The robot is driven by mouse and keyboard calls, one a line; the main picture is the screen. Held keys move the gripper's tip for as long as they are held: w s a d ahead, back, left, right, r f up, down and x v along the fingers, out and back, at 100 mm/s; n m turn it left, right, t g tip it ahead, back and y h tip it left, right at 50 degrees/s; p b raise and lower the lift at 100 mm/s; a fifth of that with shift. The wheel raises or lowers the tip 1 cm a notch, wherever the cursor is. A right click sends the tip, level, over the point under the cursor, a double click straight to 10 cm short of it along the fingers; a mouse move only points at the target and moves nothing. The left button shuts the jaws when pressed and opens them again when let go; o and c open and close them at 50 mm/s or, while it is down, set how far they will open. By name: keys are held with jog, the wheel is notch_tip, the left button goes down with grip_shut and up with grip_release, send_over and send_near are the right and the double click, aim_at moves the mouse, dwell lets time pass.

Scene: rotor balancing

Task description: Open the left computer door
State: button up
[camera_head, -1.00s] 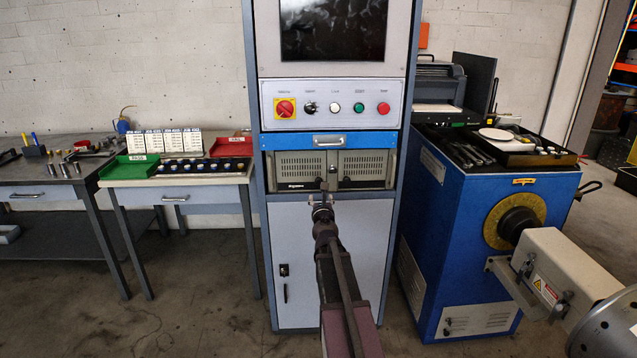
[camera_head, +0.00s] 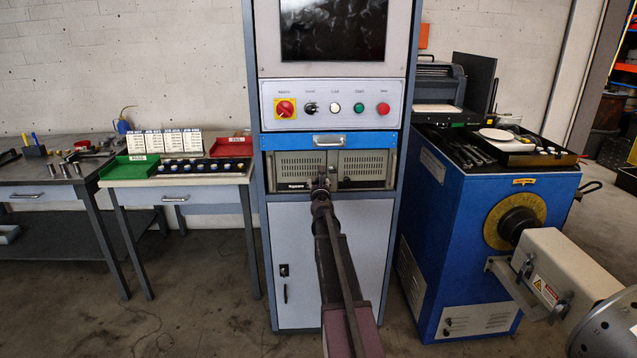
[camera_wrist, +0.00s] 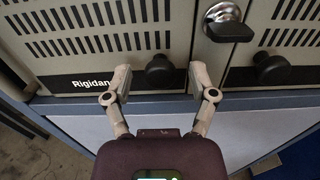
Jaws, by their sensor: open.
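The computer sits in the cabinet under the blue drawer. Its left door (camera_head: 299,165) is a beige vented panel and looks closed; it also shows in the wrist view (camera_wrist: 90,45) with the lettering "Rigidan". A black round knob (camera_wrist: 159,69) is at its lower right corner. The right door (camera_head: 362,164) looks closed too, with its own black knob (camera_wrist: 273,68). A black key-like latch (camera_wrist: 228,27) sits on the post between the doors. My gripper (camera_wrist: 163,85) is open, its fingers on either side of the left knob and seemingly just short of it.
A blue drawer with a handle (camera_head: 329,140) is just above the computer. A grey lower cabinet door (camera_head: 300,265) is below. A ledge (camera_wrist: 160,105) runs under the computer doors, close beneath my fingers. A blue machine (camera_head: 425,230) stands to the right.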

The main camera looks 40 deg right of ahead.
jog(key=shift+w+d, duration=0.25)
jog(key=shift+w, duration=0.2)
jog(key=shift+c, duration=0.2)
grip_shut()
jog(key=shift+s+d, duration=0.1)
jog(key=shift+s, duration=0.1)
